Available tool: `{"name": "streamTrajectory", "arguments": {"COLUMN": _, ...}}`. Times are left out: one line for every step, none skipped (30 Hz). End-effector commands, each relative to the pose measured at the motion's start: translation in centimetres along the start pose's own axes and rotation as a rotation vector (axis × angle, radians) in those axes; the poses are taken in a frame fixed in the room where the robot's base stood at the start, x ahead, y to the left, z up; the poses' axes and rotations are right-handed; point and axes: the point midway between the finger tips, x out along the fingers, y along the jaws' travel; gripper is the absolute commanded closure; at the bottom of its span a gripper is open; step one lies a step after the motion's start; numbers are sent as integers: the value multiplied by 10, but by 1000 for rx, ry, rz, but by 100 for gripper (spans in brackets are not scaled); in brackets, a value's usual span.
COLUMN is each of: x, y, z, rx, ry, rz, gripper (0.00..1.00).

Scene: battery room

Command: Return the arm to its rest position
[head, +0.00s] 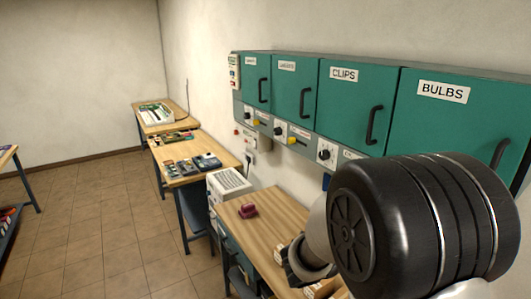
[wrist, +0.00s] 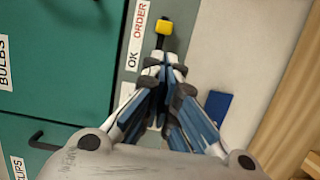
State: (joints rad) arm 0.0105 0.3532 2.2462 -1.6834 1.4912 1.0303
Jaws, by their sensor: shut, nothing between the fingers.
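My gripper (wrist: 172,62) shows in the wrist view with its blue and grey fingers drawn together and nothing between them. Its tips are in front of the wall panel strip, just below a yellow switch (wrist: 164,27) in the picture, beside the OK / ORDER label (wrist: 137,35). I cannot tell if the tips touch the panel. In the head view my arm fills the lower right, its large black joint in front of the BULBS cabinet; I cannot make out the fingers there.
Green wall cabinets (head: 345,98) with handles hang close behind my arm. More benches (head: 190,165) line the wall. The tiled floor (head: 100,235) at left is open.

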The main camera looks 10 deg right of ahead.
Motion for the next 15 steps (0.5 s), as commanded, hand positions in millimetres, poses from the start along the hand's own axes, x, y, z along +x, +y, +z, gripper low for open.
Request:
{"name": "streamTrajectory", "arguments": {"x": 0, "y": -4, "z": 8, "rx": 2, "ry": -18, "rz": -19, "gripper": 100}}
{"name": "streamTrajectory", "arguments": {"x": -1, "y": -7, "z": 14, "rx": 4, "ry": -36, "rz": -40, "gripper": 100}}
{"name": "streamTrajectory", "arguments": {"x": -3, "y": -12, "z": 26, "rx": 5, "ry": -64, "rz": -76, "gripper": 100}}
{"name": "streamTrajectory", "arguments": {"x": -5, "y": -18, "z": 37, "rx": 6, "ry": -89, "rz": -112, "gripper": 100}}
{"name": "streamTrajectory", "arguments": {"x": -8, "y": -26, "z": 49, "rx": 8, "ry": -116, "rz": -156, "gripper": 100}}
{"name": "streamTrajectory", "arguments": {"x": -14, "y": -38, "z": 67, "rx": 13, "ry": -151, "rz": -225, "gripper": 100}}
{"name": "streamTrajectory", "arguments": {"x": -20, "y": -48, "z": 80, "rx": 17, "ry": -176, "rz": -283, "gripper": 100}}
{"name": "streamTrajectory", "arguments": {"x": -27, "y": -59, "z": 93, "rx": 23, "ry": -196, "rz": -347, "gripper": 100}}
{"name": "streamTrajectory", "arguments": {"x": -38, "y": -75, "z": 109, "rx": 34, "ry": -217, "rz": -436, "gripper": 100}}
{"name": "streamTrajectory", "arguments": {"x": -48, "y": -88, "z": 119, "rx": 42, "ry": -227, "rz": -505, "gripper": 100}}
{"name": "streamTrajectory", "arguments": {"x": -58, "y": -100, "z": 129, "rx": 54, "ry": -234, "rz": -573, "gripper": 100}}
{"name": "streamTrajectory", "arguments": {"x": -73, "y": -117, "z": 139, "rx": 71, "ry": -233, "rz": -665, "gripper": 100}}
{"name": "streamTrajectory", "arguments": {"x": -85, "y": -129, "z": 145, "rx": 87, "ry": -227, "rz": -735, "gripper": 100}}
{"name": "streamTrajectory", "arguments": {"x": -98, "y": -141, "z": 150, "rx": 103, "ry": -215, "rz": -804, "gripper": 100}}
{"name": "streamTrajectory", "arguments": {"x": -116, "y": -156, "z": 156, "rx": 128, "ry": -194, "rz": -895, "gripper": 100}}
